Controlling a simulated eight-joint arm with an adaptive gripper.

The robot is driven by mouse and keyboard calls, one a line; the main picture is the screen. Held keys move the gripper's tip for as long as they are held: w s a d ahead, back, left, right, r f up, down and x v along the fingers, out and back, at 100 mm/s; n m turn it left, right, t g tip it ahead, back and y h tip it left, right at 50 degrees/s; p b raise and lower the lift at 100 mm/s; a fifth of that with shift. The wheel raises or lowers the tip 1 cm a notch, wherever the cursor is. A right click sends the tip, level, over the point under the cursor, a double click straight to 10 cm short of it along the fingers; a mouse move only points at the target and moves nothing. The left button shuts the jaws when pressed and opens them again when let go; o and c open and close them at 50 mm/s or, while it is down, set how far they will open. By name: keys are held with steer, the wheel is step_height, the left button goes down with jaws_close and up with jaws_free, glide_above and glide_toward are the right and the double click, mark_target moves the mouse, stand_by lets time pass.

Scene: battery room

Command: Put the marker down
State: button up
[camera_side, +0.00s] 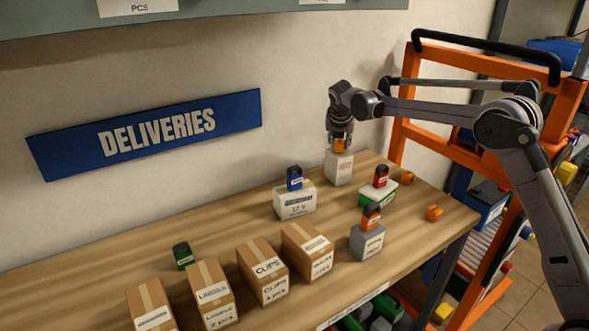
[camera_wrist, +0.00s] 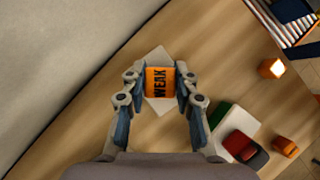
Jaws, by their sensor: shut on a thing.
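My gripper (camera_wrist: 161,82) is shut on an orange marker (camera_wrist: 157,82) that reads "WEAK" in the wrist view. In the side view my gripper (camera_side: 339,137) points down over a white box (camera_side: 339,169) at the back of the bench. The orange marker shows between the fingers, right at the top of this box. I cannot tell whether it touches the box or hangs just above it. In the wrist view the pale box top (camera_wrist: 160,105) shows partly beneath the marker, and the rest is hidden.
A blue marker (camera_side: 294,177) stands on a box to the left. A red marker (camera_side: 380,177) and an orange-black marker (camera_side: 371,216) stand on nearer boxes. A green marker (camera_side: 182,256) is on the bench (camera_side: 100,274) behind cardboard boxes (camera_side: 263,270). Loose orange pieces (camera_side: 434,213) lie right.

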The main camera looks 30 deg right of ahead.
steer(key=shift+f, duration=0.15)
steer(key=o, duration=1)
steer(key=s+a+r+m+y, duration=0.1)
steer(key=s+a+r+m, duration=0.5)
steer(key=s+r, duration=0.7)
steer(key=s+a+f+m+t+y, duration=0.1)
steer(key=s+a+f+m, duration=0.1)
steer(key=s+m, duration=0.5)
steer(key=s+a+f+m+y, duration=0.1)
steer(key=s+f+m, duration=0.4)
steer(key=s, duration=0.5)
steer(key=s+a+f+m+t+y, duration=0.1)
steer(key=s+a+f+m, duration=0.2)
steer(key=s+m, duration=0.6)
steer(key=shift+f+t+y, duration=0.3)
steer(key=shift+f, duration=0.4)
